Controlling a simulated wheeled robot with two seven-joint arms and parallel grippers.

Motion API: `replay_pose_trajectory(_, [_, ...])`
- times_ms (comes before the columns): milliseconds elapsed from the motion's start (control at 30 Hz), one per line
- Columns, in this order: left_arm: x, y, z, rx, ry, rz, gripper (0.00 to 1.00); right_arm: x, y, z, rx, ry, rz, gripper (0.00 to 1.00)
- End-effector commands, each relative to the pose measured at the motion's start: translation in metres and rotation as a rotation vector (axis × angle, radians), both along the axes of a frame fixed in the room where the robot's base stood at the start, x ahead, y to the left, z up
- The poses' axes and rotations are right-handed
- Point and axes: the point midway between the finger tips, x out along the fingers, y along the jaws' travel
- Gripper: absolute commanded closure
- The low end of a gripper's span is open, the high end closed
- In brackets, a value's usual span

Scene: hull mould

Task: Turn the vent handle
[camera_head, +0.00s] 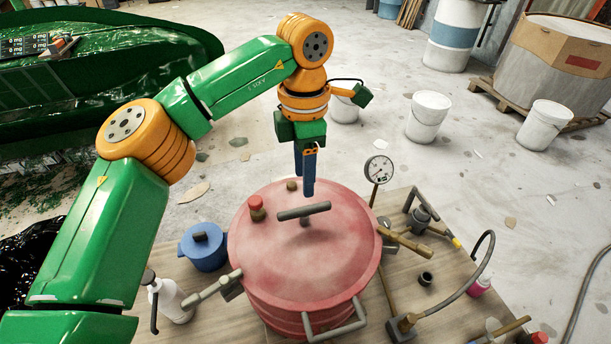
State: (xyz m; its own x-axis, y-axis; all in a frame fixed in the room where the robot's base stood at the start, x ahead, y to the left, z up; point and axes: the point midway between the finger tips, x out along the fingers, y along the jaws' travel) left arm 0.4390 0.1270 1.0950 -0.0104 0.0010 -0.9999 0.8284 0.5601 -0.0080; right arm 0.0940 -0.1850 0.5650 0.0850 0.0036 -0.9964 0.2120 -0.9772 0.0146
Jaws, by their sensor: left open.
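A red round pressure pot (340,275) with a wide lid stands on a wooden table. A dark grey bar handle (303,211) stands at the middle of the lid on a short stem. A small red-capped fitting (257,207) and a brass fitting (292,185) sit on the lid's far left part. I cannot tell for sure which of these is the vent handle. My left gripper (304,190) points down over the far part of the lid, just behind the bar handle in the picture. Its blue fingers are open with nothing between them. My right gripper is not in view.
A pressure gauge (379,170) rises behind the pot. White buckets (428,116) stand on the floor behind.

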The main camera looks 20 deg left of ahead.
Motion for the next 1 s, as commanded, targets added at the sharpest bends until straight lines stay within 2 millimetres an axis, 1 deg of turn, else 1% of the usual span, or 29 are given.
replay_pose_trajectory(200, [-0.002, 0.000, -0.042, -0.002, 0.006, -0.002, 0.50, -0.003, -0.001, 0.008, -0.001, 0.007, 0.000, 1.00])
replay_pose_trajectory(300, [-0.001, 0.000, -0.056, -0.003, 0.004, 0.000, 0.50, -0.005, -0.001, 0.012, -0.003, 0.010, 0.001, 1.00])
replay_pose_trajectory(400, [-0.002, -0.001, -0.064, -0.004, 0.002, 0.000, 0.50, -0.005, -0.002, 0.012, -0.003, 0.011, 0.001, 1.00])
replay_pose_trajectory(600, [-0.001, -0.001, -0.066, -0.005, 0.002, 0.000, 0.50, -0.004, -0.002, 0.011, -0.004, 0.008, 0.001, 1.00])
replay_pose_trajectory(633, [-0.001, -0.001, -0.066, -0.005, 0.002, 0.000, 0.55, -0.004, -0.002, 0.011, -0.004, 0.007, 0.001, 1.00])
replay_pose_trajectory(667, [-0.001, -0.001, -0.066, -0.005, 0.002, 0.000, 0.64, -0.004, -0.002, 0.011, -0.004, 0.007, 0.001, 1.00])
replay_pose_trajectory(700, [-0.001, -0.001, -0.066, -0.005, 0.002, 0.000, 0.74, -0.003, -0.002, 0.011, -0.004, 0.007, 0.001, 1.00])
replay_pose_trajectory(800, [-0.001, -0.001, -0.066, -0.005, 0.002, 0.000, 1.00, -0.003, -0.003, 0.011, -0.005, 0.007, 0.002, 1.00])
replay_pose_trajectory(1000, [-0.001, -0.001, -0.066, -0.005, 0.002, 0.000, 1.00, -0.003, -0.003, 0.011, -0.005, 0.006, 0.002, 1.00])
